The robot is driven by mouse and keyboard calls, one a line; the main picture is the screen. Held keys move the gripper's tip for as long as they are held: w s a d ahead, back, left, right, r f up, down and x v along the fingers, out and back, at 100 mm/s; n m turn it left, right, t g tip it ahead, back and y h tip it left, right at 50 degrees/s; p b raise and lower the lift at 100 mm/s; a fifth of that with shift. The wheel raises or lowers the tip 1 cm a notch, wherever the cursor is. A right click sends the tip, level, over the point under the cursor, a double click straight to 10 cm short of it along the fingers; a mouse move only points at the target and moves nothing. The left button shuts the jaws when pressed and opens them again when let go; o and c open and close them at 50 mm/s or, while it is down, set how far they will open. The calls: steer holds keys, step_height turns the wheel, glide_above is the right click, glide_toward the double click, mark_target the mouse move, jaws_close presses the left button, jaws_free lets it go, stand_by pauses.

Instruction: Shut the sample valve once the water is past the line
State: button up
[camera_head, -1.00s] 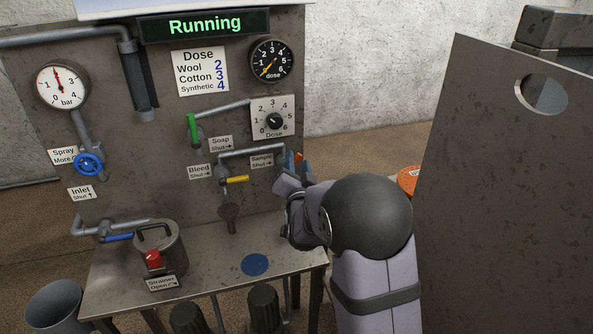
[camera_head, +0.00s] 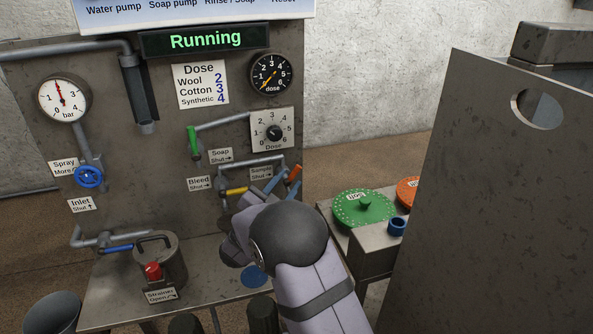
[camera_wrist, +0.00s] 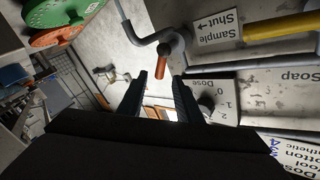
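The sample valve has an orange handle (camera_head: 295,173) at the right end of the pipe beside the "Sample Shut" label (camera_head: 261,173). In the wrist view this orange handle (camera_wrist: 162,61) hangs from a grey pipe elbow, and the label reads upside down. My gripper (camera_wrist: 160,78) is open, its two dark fingers apart, with the handle's end showing between the fingertips. I cannot tell whether they touch it. In the head view my gripper (camera_head: 285,184) is just below the handle. No sample vessel, water or line is visible; my arm hides part of the bench under the valve.
The bleed valve's yellow handle (camera_head: 236,190) is close on the left. A blue disc (camera_head: 253,277) on the bench is partly covered by my arm. Green (camera_head: 350,211) and orange (camera_head: 405,194) discs stand at right, beside a large grey panel (camera_head: 500,220). The display (camera_head: 205,40) reads "Running".

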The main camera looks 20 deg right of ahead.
mark_target(295, 172)
steer(key=shift+p+x, duration=0.7)
steer(key=shift+x, duration=2.9)
jaws_close()
